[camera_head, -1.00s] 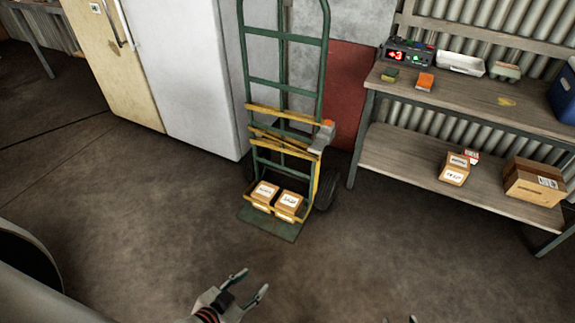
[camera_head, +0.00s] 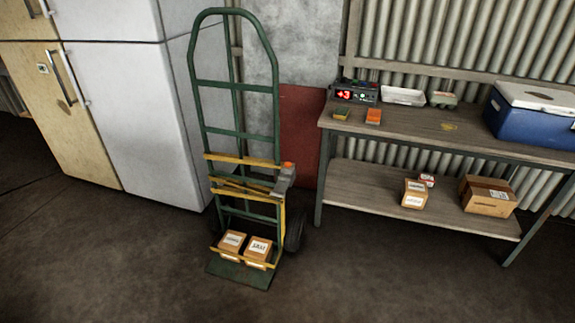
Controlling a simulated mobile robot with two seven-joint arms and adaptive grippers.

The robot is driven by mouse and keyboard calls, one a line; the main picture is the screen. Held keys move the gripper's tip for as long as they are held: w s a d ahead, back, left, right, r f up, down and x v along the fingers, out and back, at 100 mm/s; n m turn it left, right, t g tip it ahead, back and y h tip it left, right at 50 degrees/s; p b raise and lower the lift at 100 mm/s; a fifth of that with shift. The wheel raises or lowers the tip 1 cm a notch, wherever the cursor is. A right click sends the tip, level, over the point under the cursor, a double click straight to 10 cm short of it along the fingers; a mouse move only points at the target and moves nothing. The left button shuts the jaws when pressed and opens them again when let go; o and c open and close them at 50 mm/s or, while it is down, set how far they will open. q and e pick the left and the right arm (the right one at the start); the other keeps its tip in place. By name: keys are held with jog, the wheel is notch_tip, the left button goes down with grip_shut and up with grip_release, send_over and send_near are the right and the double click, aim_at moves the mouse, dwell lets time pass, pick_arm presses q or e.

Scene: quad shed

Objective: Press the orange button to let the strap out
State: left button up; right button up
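A green hand truck (camera_head: 238,135) stands upright in the middle of the head view. Yellow strap (camera_head: 243,161) runs across its frame in several bands and down around two cardboard boxes (camera_head: 232,243) on its toe plate. A grey ratchet or winch housing (camera_head: 283,180) sits on the frame's right side, with the small orange button (camera_head: 288,165) on its top. Neither of my grippers is in view.
A wooden workbench (camera_head: 455,131) stands at the right, with a display box (camera_head: 355,93), a white tray (camera_head: 403,96), sponges and a blue cooler (camera_head: 530,117) on top. Boxes (camera_head: 487,196) lie on its lower shelf. Fridges (camera_head: 136,98) stand at the left. The floor in front is clear.

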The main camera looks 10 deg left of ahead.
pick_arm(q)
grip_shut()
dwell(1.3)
